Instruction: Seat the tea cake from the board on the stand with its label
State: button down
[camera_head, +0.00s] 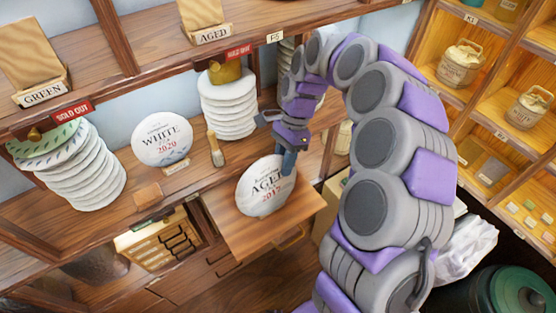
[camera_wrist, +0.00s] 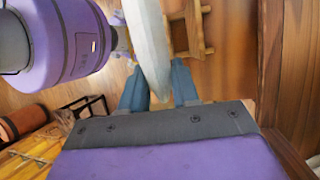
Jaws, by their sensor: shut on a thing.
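A white round tea cake (camera_head: 260,188) printed "AGED 2017" is over the pull-out wooden board (camera_head: 222,215). Its face is turned to the head camera; I cannot tell whether its lower edge touches the board. My gripper (camera_head: 288,162) is shut on the cake's upper right edge. In the wrist view the cake (camera_wrist: 150,45) shows edge-on between the blue fingers of my gripper (camera_wrist: 158,88). On the upper shelf, a wooden stand (camera_head: 203,14) carries the label "AGED" (camera_head: 213,35), and another stand (camera_head: 32,62) carries "GREEN" (camera_head: 44,94). Both look empty.
On the lower shelf stand a "WHITE 2020" cake (camera_head: 162,139), a brush (camera_head: 215,150) and stacks of wrapped cakes (camera_head: 85,172) and (camera_head: 230,104). "SOLD OUT" signs (camera_head: 239,53) hang at the upper shelf's edge. Cubbies with jars (camera_head: 462,64) are at right.

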jog(key=shift+w+a, duration=0.2)
jog(key=shift+w, duration=0.3)
jog(key=shift+w+a, duration=0.2)
jog(key=shift+w, duration=0.3)
jog(key=shift+w+a+f, duration=0.1)
jog(key=shift+w+f, duration=0.1)
jog(key=shift+f, duration=0.35)
jog(key=shift+w+a+f, duration=0.1)
jog(key=shift+w+f, duration=0.1)
jog(key=shift+f, duration=0.4)
jog(key=shift+w+a+f, duration=0.1)
jog(key=shift+w+f, duration=0.1)
jog(key=shift+f, duration=0.35)
jog(key=shift+f, duration=0.2)
jog(key=c, duration=0.8)
grip_release()
jog(key=shift+f+b, duration=0.1)
jog(key=shift+b, duration=0.4)
